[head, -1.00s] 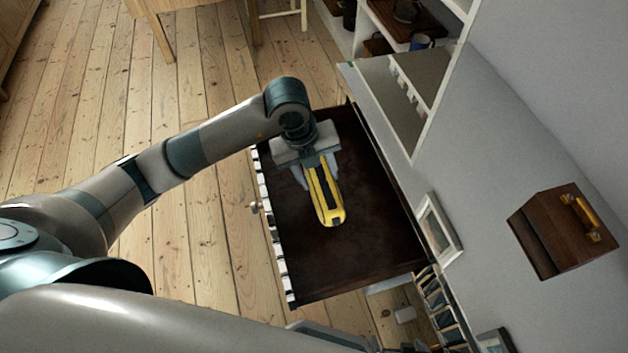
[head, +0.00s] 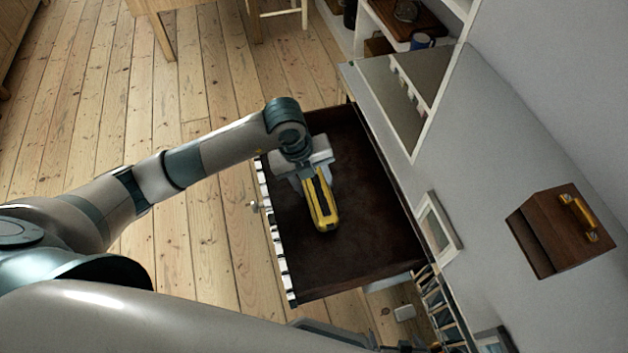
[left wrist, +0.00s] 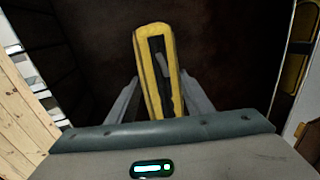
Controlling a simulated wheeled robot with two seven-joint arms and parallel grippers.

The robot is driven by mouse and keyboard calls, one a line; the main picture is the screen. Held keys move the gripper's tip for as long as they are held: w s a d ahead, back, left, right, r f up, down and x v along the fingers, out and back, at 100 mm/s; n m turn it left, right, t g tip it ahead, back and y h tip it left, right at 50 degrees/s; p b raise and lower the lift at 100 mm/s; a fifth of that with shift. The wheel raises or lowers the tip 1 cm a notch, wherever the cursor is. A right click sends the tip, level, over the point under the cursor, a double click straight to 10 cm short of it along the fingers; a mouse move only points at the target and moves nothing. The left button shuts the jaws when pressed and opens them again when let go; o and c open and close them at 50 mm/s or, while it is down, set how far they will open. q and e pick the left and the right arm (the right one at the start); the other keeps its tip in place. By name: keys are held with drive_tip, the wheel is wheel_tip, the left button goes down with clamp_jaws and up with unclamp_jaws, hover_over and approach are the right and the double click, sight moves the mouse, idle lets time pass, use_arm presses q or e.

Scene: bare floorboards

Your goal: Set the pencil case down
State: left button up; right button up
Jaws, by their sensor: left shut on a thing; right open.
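The pencil case (head: 321,208) is long and yellow with a dark strip along its top. My left gripper (head: 311,180) is shut on it, over the dark brown inside of an open drawer (head: 370,210). In the left wrist view the pencil case (left wrist: 157,70) sits between the two grey fingers (left wrist: 160,98), its far end sticking out beyond them. I cannot tell whether its underside touches the drawer bottom. My right gripper is not clearly in view.
The drawer's front edge has a small round knob (head: 254,206). Right of it stands a grey cabinet surface with a picture frame (head: 438,226) and a wooden box with a yellow handle (head: 560,232). The drawer around the case is bare.

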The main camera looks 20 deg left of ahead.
drive_tip(key=shift+w, duration=0.1)
use_arm(q)
drive_tip(key=o, duration=0.8)
drive_tip(key=shift+f, duration=0.1)
drive_tip(key=o, duration=0.3)
use_arm(e)
drive_tip(key=shift+w+d, duration=0.15)
drive_tip(key=shift+w, duration=0.05)
use_arm(q)
drive_tip(key=shift+o, duration=0.2)
drive_tip(key=shift+r, duration=0.2)
use_arm(e)
drive_tip(key=shift+r, duration=0.2)
use_arm(q)
drive_tip(key=shift+r, duration=0.2)
drive_tip(key=b+v, duration=0.1)
drive_tip(key=v, duration=1)
drive_tip(key=shift+r, duration=0.25)
use_arm(e)
drive_tip(key=shift+s+d+f+g, duration=0.5)
drive_tip(key=shift+s+f, duration=0.1)
drive_tip(key=shift+s, duration=0.25)
use_arm(q)
drive_tip(key=shift+s+a, duration=0.1)
use_arm(e)
drive_tip(key=shift+w, duration=0.15)
